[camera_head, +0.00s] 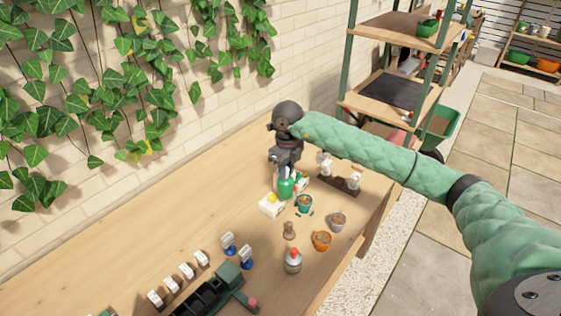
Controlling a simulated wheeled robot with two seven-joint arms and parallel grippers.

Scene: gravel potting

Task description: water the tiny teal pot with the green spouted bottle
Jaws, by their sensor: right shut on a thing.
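My right gripper (286,170) reaches in from the right and points down over the far part of the wooden table. It is shut on the green spouted bottle (286,189). The gripper covers the bottle's top, and I cannot tell whether its base touches the table. The tiny teal pot (304,205) stands just to the right of and nearer than the bottle, with something dark inside. My left gripper is out of view.
A white block with a yellow top (270,206) sits left of the bottle. An orange pot (321,241), a grey pot (338,220), a small brown vessel (289,230) and a red-capped bottle (293,262) stand nearer. The table's left part (130,255) is largely clear.

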